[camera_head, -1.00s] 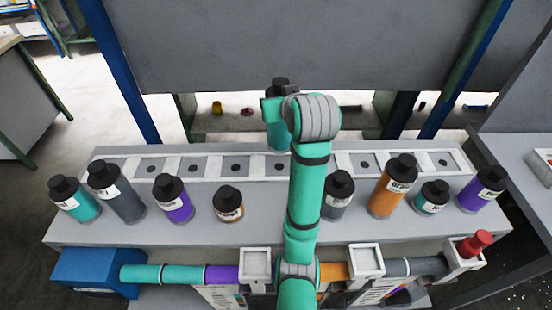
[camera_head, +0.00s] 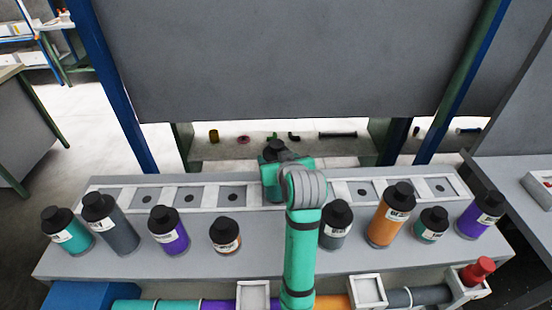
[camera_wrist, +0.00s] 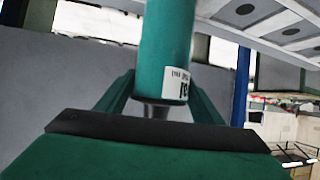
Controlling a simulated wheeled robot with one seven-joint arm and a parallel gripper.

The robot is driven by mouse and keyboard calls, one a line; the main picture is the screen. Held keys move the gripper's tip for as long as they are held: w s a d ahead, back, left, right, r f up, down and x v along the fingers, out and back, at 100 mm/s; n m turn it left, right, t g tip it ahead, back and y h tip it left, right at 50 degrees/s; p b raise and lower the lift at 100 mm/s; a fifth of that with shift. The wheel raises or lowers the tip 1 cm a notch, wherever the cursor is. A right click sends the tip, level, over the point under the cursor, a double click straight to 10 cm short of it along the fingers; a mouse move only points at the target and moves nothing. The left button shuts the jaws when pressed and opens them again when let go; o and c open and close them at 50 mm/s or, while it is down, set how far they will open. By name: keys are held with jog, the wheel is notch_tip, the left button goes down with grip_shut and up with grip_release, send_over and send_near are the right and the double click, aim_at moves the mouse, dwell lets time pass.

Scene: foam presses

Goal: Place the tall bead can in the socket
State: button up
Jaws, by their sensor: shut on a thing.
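A teal can with a black cap (camera_head: 271,186) is in my gripper (camera_head: 275,156), at the middle of the row of sockets. In the wrist view the same can (camera_wrist: 165,40) shows a white label, too partial to read surely, and its dark neck lies between the fingers of my gripper (camera_wrist: 160,102). My gripper is shut on it. The can looks upright over the row. Its base is partly hidden by my arm, so I cannot tell if it is in a socket. Empty square sockets with dark holes show left (camera_head: 233,195) and right (camera_head: 363,191) of it.
Several capped cans stand in front of the sockets, including an orange can (camera_head: 387,226), a purple can (camera_head: 169,235) and a grey can (camera_head: 335,235) close to my arm. A red-capped part (camera_head: 482,270) is at the front right. A large grey panel (camera_head: 280,60) stands behind.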

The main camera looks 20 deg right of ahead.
jog(key=o, duration=1.7)
jog(key=shift+w, duration=0.1)
jog(key=shift+o, duration=0.2)
jog(key=d+v, duration=0.1)
jog(key=v, duration=1.1)
jog(key=shift+a, duration=0.5)
